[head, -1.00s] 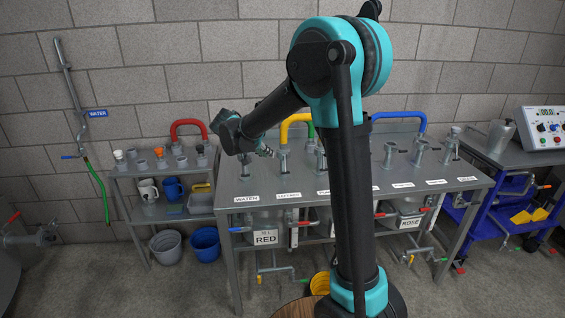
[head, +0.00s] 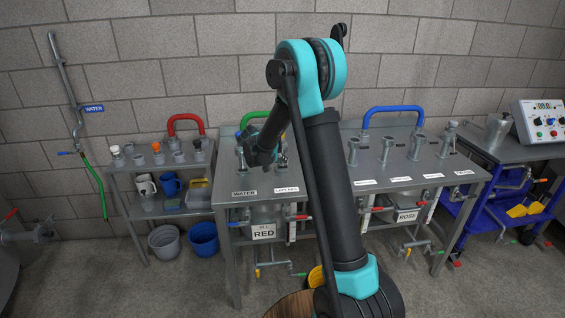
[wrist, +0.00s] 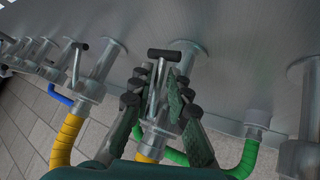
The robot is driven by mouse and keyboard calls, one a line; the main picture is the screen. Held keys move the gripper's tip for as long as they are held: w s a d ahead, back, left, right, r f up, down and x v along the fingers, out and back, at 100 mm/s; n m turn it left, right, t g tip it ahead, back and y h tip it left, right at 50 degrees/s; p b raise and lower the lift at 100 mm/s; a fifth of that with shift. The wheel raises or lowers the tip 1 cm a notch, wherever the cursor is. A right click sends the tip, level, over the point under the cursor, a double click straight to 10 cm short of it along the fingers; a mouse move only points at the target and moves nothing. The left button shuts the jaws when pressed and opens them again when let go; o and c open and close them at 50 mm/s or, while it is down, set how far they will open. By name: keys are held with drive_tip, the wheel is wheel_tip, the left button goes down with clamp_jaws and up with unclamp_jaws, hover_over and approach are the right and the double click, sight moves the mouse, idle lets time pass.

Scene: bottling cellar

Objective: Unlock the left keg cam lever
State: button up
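The left keg coupling (wrist: 155,142) fills the middle of the wrist view, with a yellow hose on it. Its cam lever (wrist: 164,54) is a thin metal stem with a dark cross-grip, standing up between my fingers. My gripper (wrist: 161,76) has one dark green-padded finger on each side of the lever. The fingers look apart, with a gap at the right finger; contact on the left side is unclear.
Neighbouring couplings with similar levers (wrist: 80,62) stand to the left in the wrist view. A green hose (wrist: 240,160) passes close on the right. The steel bench (head: 400,172) also carries a blue hose (head: 392,110). A side table (head: 172,158) with small fittings stands left.

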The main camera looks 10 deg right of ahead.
drive_tip(key=shift+x, duration=0.75)
drive_tip(key=shift+c, duration=0.5)
clamp_jaws()
